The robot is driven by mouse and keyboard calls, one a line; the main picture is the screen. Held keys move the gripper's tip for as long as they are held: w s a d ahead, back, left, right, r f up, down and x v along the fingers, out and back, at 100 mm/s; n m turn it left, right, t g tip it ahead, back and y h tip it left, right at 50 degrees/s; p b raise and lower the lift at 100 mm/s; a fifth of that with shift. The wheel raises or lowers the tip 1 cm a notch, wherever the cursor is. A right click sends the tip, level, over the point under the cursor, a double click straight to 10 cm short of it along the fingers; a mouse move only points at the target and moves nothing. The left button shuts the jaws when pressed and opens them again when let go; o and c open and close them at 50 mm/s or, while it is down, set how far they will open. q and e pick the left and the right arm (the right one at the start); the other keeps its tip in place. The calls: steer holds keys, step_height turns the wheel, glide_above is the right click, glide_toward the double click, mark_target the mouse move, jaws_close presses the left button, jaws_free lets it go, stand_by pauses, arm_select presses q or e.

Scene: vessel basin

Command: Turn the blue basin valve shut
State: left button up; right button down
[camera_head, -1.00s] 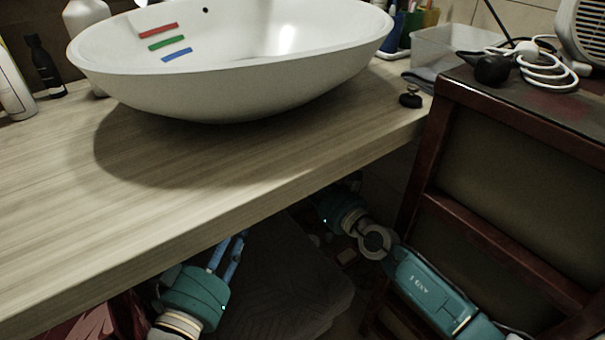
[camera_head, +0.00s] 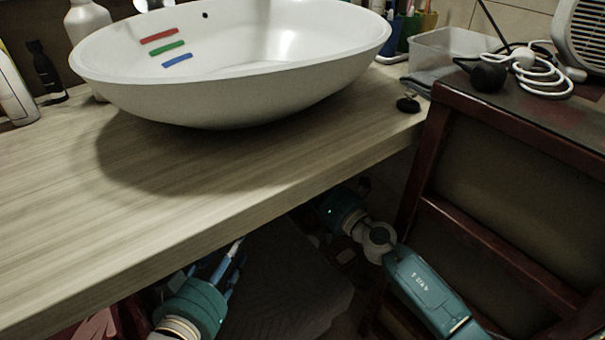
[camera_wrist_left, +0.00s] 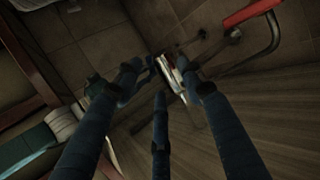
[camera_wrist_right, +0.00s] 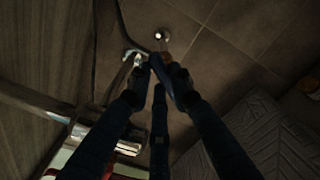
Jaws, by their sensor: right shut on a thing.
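The blue basin valve (camera_wrist_right: 166,80) shows only as a dark blue piece between the fingertips of my right gripper (camera_wrist_right: 160,76) in the right wrist view. That gripper is shut on it; the fingers hide most of it. In the head view the right arm reaches under the counter and its fingers are hidden. My left gripper (camera_head: 228,262) is below the counter's front edge. In the left wrist view its fingers (camera_wrist_left: 162,80) are spread apart, with nothing clearly held. The white basin (camera_head: 230,90) stands on the counter, with red, green and blue strips inside.
The wooden counter (camera_head: 110,215) hangs over both hands. A dark red wooden cabinet (camera_head: 480,235) stands close beside my right arm. Under the counter, a red bar (camera_wrist_left: 252,12) and metal pipes (camera_wrist_right: 95,125) are near the grippers. The tiled wall is behind.

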arm_select(q)
steer(key=s+a+f+g+y+p, duration=0.1)
steer(key=s+a+f+g+p, duration=0.1)
steer(key=s+f+g, duration=0.3)
steer(key=s+a+f+g+y+p, duration=0.1)
steer(key=s+a+f+g, duration=0.3)
steer(key=s+f, duration=0.4)
steer(key=s+g+p, duration=0.1)
steer(key=s, duration=0.4)
steer(key=shift+s+a+f+n+g+y, duration=0.2)
steer(key=shift+s+a+n+g+y, duration=0.1)
steer(key=shift+g+y, duration=0.1)
arm_select(e)
steer(key=m, duration=1.1)
steer(key=shift+w+d+f, duration=0.2)
steer(key=shift+d, duration=0.15)
arm_select(q)
steer(key=shift+p, duration=0.3)
arm_select(e)
steer(key=c, duration=1.5)
jaws_free()
steer(key=shift+c, duration=0.2)
